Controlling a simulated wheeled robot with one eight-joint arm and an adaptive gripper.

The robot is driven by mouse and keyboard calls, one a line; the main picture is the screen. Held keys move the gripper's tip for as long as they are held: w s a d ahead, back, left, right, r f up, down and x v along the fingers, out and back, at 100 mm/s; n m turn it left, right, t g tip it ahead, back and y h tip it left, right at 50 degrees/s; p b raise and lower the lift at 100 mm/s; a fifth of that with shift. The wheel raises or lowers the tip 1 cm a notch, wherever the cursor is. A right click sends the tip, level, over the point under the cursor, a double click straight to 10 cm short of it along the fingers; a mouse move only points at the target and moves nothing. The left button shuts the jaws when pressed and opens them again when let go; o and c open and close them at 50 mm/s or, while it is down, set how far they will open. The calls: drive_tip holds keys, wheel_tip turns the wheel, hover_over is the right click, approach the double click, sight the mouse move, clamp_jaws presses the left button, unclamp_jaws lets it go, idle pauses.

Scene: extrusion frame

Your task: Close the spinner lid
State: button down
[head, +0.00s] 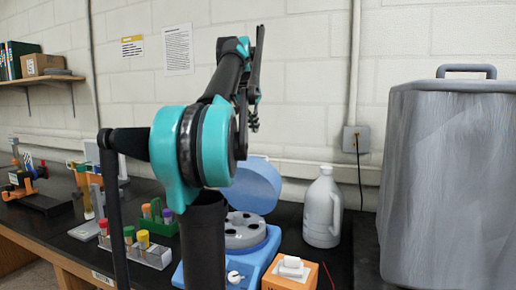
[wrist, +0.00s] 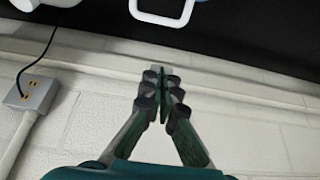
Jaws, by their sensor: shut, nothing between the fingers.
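The blue spinner (head: 262,246) stands on the black bench in the head view, partly hidden behind my arm. Its pale blue lid (head: 255,182) is raised, tilted up at the back. The grey rotor (head: 243,232) with dark holes shows below it. My gripper (head: 254,124) is above the lid, apart from it, in front of the wall. In the wrist view my gripper (wrist: 163,78) has its fingertips together, with nothing between them. A white loop (wrist: 162,12) shows at that view's top edge; I cannot tell what it belongs to.
A white jug (head: 323,208) stands right of the spinner. An orange block (head: 290,273) with a white top is in front. A large grey container (head: 450,180) fills the right. Tube racks (head: 148,254) stand at the left. A wall outlet (wrist: 32,97) shows in the wrist view.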

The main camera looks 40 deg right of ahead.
drive_tip(key=d+x, duration=0.1)
drive_tip(key=x, duration=0.9)
drive_tip(key=shift+s+a+f, duration=0.1)
drive_tip(key=shift+s+a, duration=0.2)
drive_tip(key=shift+a, duration=0.4)
drive_tip(key=shift+s+a+f, duration=0.1)
drive_tip(key=shift+s+a, duration=0.25)
drive_tip(key=shift+a, duration=0.35)
drive_tip(key=shift+s+a, duration=0.3)
drive_tip(key=shift+a, duration=0.4)
drive_tip(key=shift+a, duration=0.1)
